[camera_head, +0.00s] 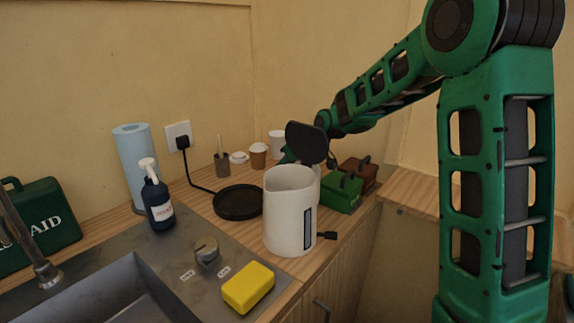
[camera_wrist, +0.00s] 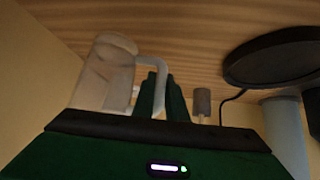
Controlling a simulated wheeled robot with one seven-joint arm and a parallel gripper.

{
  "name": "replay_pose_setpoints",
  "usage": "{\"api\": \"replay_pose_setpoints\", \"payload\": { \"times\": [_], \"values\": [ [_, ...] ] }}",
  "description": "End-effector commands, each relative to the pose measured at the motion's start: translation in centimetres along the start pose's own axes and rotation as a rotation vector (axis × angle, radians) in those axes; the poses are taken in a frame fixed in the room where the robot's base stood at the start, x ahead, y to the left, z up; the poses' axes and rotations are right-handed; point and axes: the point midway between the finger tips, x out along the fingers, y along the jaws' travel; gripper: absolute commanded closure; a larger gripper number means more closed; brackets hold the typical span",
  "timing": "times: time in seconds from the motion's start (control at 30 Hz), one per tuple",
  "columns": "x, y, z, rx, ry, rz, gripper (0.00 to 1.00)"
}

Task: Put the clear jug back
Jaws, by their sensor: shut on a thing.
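The clear jug (camera_wrist: 103,75) is translucent, with a pale looped handle, in the wrist view, which sees the counter upside down. My gripper (camera_wrist: 162,92) is shut on its handle (camera_wrist: 159,66). Part of the jug's mouth end is hidden by my gripper body. In the head view only a pale strip, likely the jug (camera_head: 319,184), shows behind a large white container. There my gripper (camera_head: 287,156) is mostly hidden behind that container and my wrist. I cannot tell whether the jug touches the counter.
The white container (camera_head: 288,220) with a dark strip stands at the counter's front. Left of it are a black round plate (camera_head: 238,203), brush pot (camera_head: 222,164) and cable. Green (camera_head: 342,193) and brown boxes (camera_head: 360,173) stand right. Cups (camera_head: 258,156) stand behind. A yellow sponge (camera_head: 248,287) lies in front.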

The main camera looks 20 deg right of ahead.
Motion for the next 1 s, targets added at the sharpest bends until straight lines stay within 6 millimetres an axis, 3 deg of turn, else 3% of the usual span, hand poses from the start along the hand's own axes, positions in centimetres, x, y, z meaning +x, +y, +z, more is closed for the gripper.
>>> {"api": "replay_pose_setpoints", "payload": {
  "times": [0.07,0.1,0.17,0.57,1.0],
  "values": [
    [0.1,0.0,0.2,0.0,0.0,0.0,1.0],
    [0.1,0.0,0.1,0.0,-0.001,0.0,0.78],
    [0.1,0.0,0.1,0.0,-0.001,0.0,0.69],
    [-0.4,0.1,0.2,0.001,0.0,0.002,0.69],
    [-7.8,-0.1,-0.1,0.001,0.002,0.002,0.69]
  ]
}}
